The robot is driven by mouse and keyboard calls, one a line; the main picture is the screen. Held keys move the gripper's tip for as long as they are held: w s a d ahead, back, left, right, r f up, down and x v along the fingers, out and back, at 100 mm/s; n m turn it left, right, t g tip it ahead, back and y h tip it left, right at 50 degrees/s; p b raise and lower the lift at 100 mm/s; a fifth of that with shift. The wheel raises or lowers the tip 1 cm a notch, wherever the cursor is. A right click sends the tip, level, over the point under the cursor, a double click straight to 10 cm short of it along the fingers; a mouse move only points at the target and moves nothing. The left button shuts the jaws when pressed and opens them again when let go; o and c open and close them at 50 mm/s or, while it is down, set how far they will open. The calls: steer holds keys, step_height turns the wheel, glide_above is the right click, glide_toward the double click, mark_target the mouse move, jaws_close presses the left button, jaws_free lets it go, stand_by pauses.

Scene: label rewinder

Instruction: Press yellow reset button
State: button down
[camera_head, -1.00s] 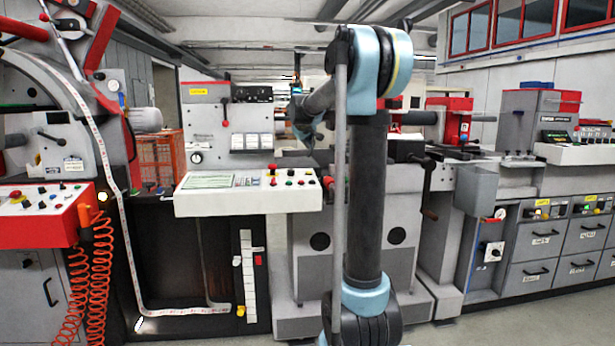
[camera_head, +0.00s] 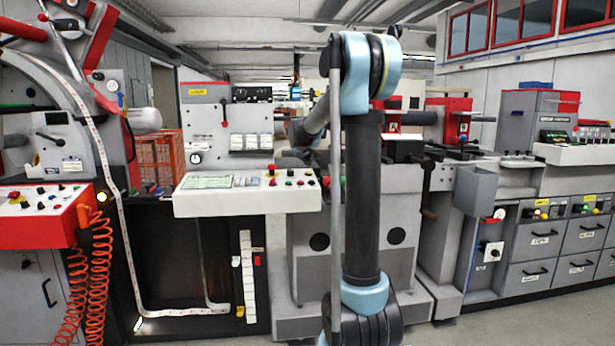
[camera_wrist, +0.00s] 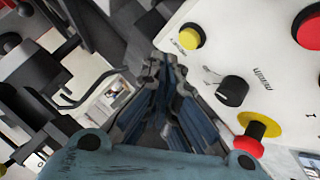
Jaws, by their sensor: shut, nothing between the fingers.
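A round yellow button (camera_wrist: 190,36) with a dark rim sits on a white control panel (camera_wrist: 215,62) in the wrist view. A small printed label, too blurred to read surely, is beside it. My gripper (camera_wrist: 166,60) is shut and empty. In that view its fingertips appear just below and left of the yellow button; whether they touch it cannot be told. In the head view my arm reaches back toward the machine behind a white console (camera_head: 247,200). My fingertips cannot be made out there, and I cannot pick out this yellow button.
Near my fingers are a black knob (camera_wrist: 232,90), a red mushroom button on a yellow base (camera_wrist: 253,131) and a large red button (camera_wrist: 309,27). Dark machine parts (camera_wrist: 35,75) lie left. A red-fronted console (camera_head: 40,225) and grey drawers (camera_head: 580,238) flank the machine.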

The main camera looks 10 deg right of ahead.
steer(key=shift+w+f, duration=0.1)
steer(key=shift+f, duration=0.55)
steer(key=shift+f, duration=0.8)
stand_by(1.9)
steer(key=shift+r, duration=0.9)
steer(key=shift+r, duration=0.1)
steer(key=shift+s+r, duration=0.25)
steer(key=shift+r, duration=0.95)
steer(key=shift+s+r, duration=0.2)
steer(key=shift+r, duration=1)
